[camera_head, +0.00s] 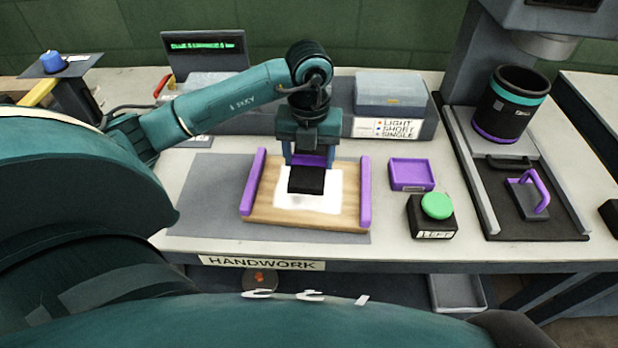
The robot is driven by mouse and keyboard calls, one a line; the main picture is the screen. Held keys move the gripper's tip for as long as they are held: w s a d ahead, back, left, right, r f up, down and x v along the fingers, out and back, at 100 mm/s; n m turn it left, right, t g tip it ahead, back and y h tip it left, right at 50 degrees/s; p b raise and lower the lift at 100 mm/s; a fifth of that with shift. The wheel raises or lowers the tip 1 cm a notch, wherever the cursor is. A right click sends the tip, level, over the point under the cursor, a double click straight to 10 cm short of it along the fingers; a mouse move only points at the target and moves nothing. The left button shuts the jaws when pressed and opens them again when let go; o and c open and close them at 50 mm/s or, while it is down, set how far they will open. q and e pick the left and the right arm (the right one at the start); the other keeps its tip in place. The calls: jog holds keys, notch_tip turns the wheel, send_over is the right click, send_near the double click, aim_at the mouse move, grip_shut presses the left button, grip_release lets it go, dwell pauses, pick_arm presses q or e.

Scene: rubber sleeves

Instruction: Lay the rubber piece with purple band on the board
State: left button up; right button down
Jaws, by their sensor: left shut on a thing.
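My left gripper (309,162) points down over the middle of the wooden board and is shut on the rubber piece (306,181). The piece is black, with a purple band at its upper end between the blue fingers. The board (258,205) has a purple rail along its left and right sides and a white sheet (325,192) in its middle. The black end of the piece shows in front of the white sheet; I cannot tell whether it touches it. My right gripper is not in view.
Right of the board are a small purple tray (411,173) and a black box with a green button (436,206). A black cylinder (511,105) and a purple-handled plate (526,199) stand farther right. A grey bin (391,92) is behind. The grey mat (208,190) is clear at left.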

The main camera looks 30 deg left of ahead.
aim_at(309, 160)
pick_arm(q)
notch_tip(309, 160, down, 6)
jog(key=shift+f, duration=0.25)
jog(key=o, duration=1.1)
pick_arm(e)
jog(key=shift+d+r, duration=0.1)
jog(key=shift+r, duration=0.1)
pick_arm(q)
jog(key=shift+r, duration=0.35)
notch_tip(309, 160, up, 12)
jog(key=shift+f+b, duration=0.2)
jog(key=shift+b, duration=0.15)
